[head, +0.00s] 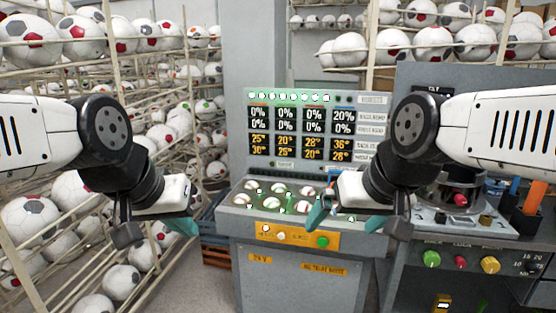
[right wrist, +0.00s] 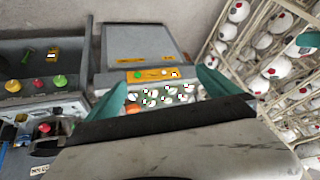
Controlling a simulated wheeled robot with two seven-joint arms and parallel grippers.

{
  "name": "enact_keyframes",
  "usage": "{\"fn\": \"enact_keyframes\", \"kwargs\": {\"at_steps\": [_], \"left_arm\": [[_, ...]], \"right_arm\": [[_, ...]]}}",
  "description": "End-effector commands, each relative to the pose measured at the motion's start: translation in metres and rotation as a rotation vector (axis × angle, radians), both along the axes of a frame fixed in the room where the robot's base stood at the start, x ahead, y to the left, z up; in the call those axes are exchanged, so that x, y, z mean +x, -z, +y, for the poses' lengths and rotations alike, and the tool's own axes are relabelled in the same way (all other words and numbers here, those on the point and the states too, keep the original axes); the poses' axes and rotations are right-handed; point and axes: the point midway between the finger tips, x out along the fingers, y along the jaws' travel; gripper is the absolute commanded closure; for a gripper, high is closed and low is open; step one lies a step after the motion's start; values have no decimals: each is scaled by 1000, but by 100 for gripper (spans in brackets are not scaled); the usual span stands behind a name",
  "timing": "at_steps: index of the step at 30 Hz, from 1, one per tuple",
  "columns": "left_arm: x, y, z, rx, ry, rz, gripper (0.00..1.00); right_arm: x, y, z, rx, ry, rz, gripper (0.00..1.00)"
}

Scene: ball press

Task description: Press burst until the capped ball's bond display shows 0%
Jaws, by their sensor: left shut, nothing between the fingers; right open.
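The display panel (head: 302,133) shows 0% in three top-row columns and 20% in the rightmost; its second row reads 0% throughout. Below it is a tray of balls (head: 264,201). One orange-topped ball (right wrist: 133,109), perhaps the capped one, sits at the tray's end in the right wrist view; my right arm hides that corner in the head view. The orange front strip carries a green button (head: 323,241) and pale buttons (head: 265,229); I cannot read which is burst. My right gripper (head: 345,217) is open and empty above the tray's front. My left gripper (head: 183,224) is shut and empty, left of the console.
Racks of footballs (head: 60,215) stand at left, with more balls on shelves at the back. At right a second machine has a green knob (head: 431,259), a red one and a yellow one (head: 490,265). The space before the console's front face looks clear.

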Motion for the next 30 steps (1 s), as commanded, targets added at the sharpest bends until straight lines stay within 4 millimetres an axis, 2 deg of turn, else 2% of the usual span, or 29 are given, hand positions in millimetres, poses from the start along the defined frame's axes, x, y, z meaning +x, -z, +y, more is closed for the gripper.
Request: {"fn": "enact_keyframes", "kwargs": {"at_steps": [27, 28, 30], "left_arm": [[0, 0, 0, 0, 0, 0, 100], [0, 0, 0, 0, 0, 0, 100], [0, 0, 0, 0, 0, 0, 100]], "right_arm": [[0, 0, 0, 0, 0, 0, 0], [0, 0, 0, 0, 0, 0, 2], [0, 0, 0, 0, 0, 0, 16]]}}
